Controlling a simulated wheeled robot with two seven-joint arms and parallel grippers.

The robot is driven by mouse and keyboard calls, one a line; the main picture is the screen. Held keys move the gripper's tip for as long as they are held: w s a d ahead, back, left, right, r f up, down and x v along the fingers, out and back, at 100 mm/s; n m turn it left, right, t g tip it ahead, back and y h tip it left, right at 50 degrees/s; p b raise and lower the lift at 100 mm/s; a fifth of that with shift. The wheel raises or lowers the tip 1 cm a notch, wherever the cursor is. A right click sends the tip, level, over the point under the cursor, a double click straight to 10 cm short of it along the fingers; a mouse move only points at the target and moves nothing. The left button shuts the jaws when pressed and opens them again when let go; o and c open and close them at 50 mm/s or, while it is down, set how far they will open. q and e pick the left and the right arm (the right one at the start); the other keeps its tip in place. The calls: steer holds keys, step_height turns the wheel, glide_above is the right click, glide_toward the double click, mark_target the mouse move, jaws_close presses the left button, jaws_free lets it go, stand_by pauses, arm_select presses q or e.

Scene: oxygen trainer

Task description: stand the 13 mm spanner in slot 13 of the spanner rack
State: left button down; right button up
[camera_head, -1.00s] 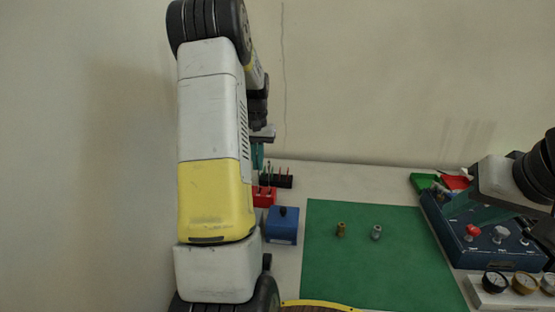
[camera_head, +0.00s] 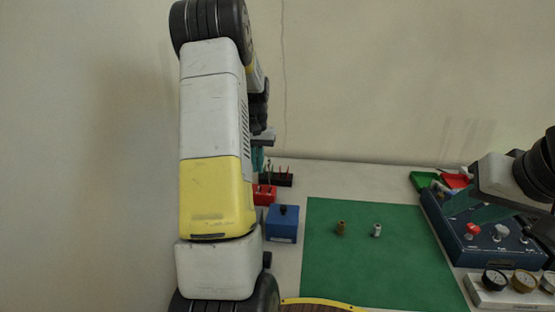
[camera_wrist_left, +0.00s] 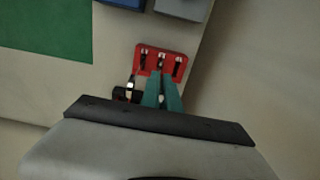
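The red rack (camera_head: 264,194) stands at the table's left edge in the head view, partly hidden by my left arm. In the left wrist view the red rack (camera_wrist_left: 149,49) shows three dark slots in a row, with small light marks in them. My left gripper (camera_head: 257,160) is above the back left of the table. Its teal fingers (camera_wrist_left: 161,76) point down at the rack's near side, close together. I cannot make out whether the 13 mm spanner is between them, nor read slot numbers. My right arm shows at the right edge; its fingertips are not in view.
A black holder (camera_head: 278,180) with thin upright tools stands just behind the red rack. A blue box (camera_head: 282,225) is in front. Two small fittings stand on the green mat (camera_head: 370,275). A dark blue panel (camera_head: 470,238) and gauges (camera_head: 523,282) are at right.

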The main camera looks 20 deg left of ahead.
arm_select(q)
steer(key=shift+f, duration=1.65)
steer(key=c, duration=1.5)
jaws_free()
steer(key=shift+c, duration=0.2)
step_height(320, 180, up, 8)
steer(key=shift+f, duration=0.1)
steer(key=shift+s, duration=0.1)
